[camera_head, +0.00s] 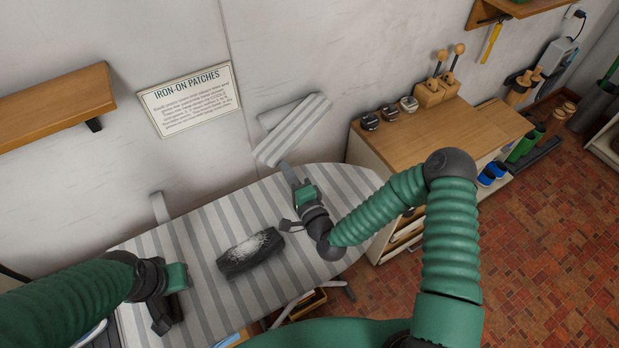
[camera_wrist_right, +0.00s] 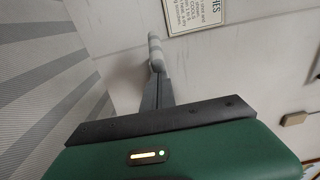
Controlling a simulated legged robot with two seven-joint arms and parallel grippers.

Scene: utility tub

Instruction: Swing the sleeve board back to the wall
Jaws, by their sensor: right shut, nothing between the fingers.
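The sleeve board (camera_head: 292,130) is a narrow grey-and-white striped board beside the wall, above the far edge of the striped ironing board (camera_head: 205,240).
A dark worn block (camera_head: 250,252) lies on the ironing board. A sign (camera_head: 188,98) and a wooden shelf (camera_head: 55,106) are on the wall. A wooden-topped cabinet (camera_head: 440,140) with small items stands at right. Red tiled floor (camera_head: 550,240) is open at lower right.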

